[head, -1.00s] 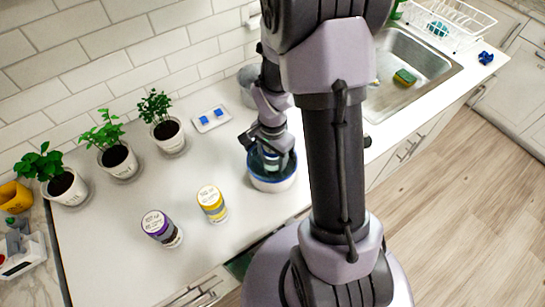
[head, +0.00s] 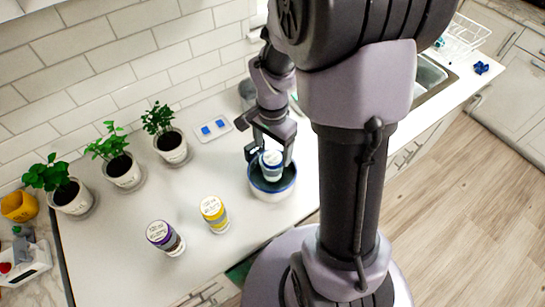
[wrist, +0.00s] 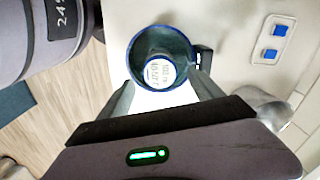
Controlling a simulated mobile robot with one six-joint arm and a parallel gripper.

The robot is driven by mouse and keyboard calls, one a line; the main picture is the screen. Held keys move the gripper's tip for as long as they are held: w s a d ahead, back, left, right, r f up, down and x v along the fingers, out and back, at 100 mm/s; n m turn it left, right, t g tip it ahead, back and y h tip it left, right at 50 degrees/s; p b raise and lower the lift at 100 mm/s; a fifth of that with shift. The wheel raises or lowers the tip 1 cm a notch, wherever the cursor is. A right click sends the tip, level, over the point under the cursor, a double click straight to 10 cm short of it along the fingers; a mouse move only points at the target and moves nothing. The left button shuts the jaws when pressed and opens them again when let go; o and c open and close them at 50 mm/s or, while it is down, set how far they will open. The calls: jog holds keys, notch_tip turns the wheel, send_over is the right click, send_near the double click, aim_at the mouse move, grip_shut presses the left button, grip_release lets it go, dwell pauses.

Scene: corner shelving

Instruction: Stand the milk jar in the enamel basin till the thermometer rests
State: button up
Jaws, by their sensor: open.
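The enamel basin (head: 283,191), white with a blue rim, stands on the counter and also shows in the wrist view (wrist: 133,45). The milk jar (head: 271,172) stands inside it, its white printed lid facing up; the lid shows in the wrist view (wrist: 159,73). My gripper (head: 270,158) is open just above the basin, its fingers on either side of the jar with gaps. A small black device with a pale face (wrist: 204,60) sits by the basin's rim; it may be the thermometer, but its reading is not legible.
A purple-labelled jar (head: 165,238) and a yellow-labelled jar (head: 214,213) stand left of the basin. A white plate with two blue squares (head: 213,128) lies behind. Several potted plants (head: 122,170) line the wall. The sink (head: 430,78) is partly behind my arm.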

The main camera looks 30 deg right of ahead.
jog(key=s+a+r+n+t, duration=0.1)
jog(key=a+r+n+t, duration=0.3)
jog(key=r, duration=0.6)
jog(key=s+a+r+n+t+y, duration=0.2)
jog(key=s+a+r+n, duration=0.4)
jog(key=s+a+r, duration=0.45)
notch_tip(320, 180, down, 15)
jog(key=b, duration=1.4)
jog(key=shift+w+f, duration=0.1)
jog(key=shift+f, duration=0.05)
